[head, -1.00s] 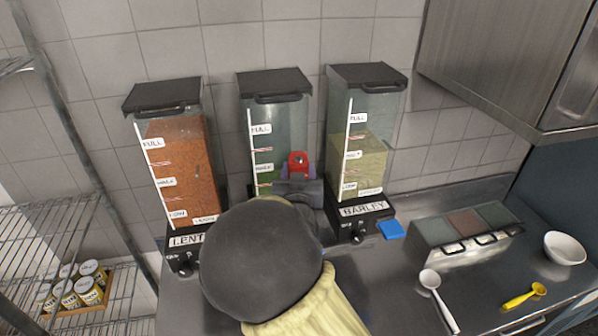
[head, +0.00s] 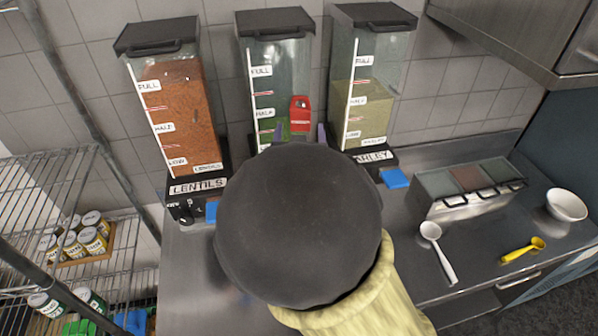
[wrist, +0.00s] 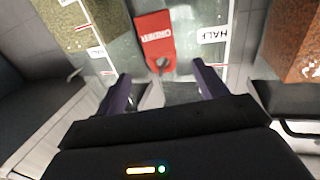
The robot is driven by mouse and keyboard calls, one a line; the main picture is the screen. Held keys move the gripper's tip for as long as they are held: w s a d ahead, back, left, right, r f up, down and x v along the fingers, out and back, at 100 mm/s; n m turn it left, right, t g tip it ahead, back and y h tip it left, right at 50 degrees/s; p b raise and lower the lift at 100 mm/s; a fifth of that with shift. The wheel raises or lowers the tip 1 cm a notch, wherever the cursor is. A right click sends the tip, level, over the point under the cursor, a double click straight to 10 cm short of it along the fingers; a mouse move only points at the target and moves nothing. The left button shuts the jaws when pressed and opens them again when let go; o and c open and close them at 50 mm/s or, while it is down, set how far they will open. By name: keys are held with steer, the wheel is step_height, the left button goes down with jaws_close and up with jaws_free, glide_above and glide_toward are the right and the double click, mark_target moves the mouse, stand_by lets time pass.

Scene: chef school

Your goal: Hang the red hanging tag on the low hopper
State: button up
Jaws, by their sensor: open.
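The red hanging tag (head: 300,115), with a hole at its top, is upright against the clear front of the middle hopper (head: 262,60). That hopper has a low green fill, well below those of its neighbours. The tag's hook or support cannot be made out. My gripper (head: 300,133) is open, its purple fingers apart in front of the hopper, just below the tag in the head view. In the wrist view, the tag (wrist: 155,38) appears upside down beyond the spread fingertips (wrist: 162,72), with nothing held between them. My wrist hides the hopper's base and label.
The lentils hopper (head: 170,110) stands left and the barley hopper (head: 365,100) right, both close by. A blue piece (head: 395,178) lies by the barley base.

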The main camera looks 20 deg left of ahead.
steer(key=b+v, duration=0.2)
steer(key=v, duration=0.9)
steer(key=shift+b, duration=0.3)
steer(key=w+d+f+m+g+h+b, duration=0.1)
steer(key=w+d+f+g, duration=0.1)
steer(key=d+f+g, duration=0.35)
steer(key=w+d+f+g+h+b, duration=0.1)
steer(key=w+d+f+g, duration=0.15)
steer(key=d+f, duration=0.5)
steer(key=s+d+f+g+h, duration=0.1)
steer(key=s+d+f+g, duration=0.1)
steer(key=d, duration=0.3)
steer(key=s+d+f+m+g+h, duration=0.1)
steer(key=s+d+f+g, duration=0.1)
steer(key=s+d, duration=0.2)
steer(key=s+d+f+m+g+h+b, duration=0.1)
steer(key=s+d+f+g, duration=0.1)
steer(key=d, duration=0.6)
steer(key=shift+s+d+g, duration=0.2)
steer(key=shift+s+g, duration=0.2)
steer(key=shift+s, duration=0.15)
stand_by(0.5)
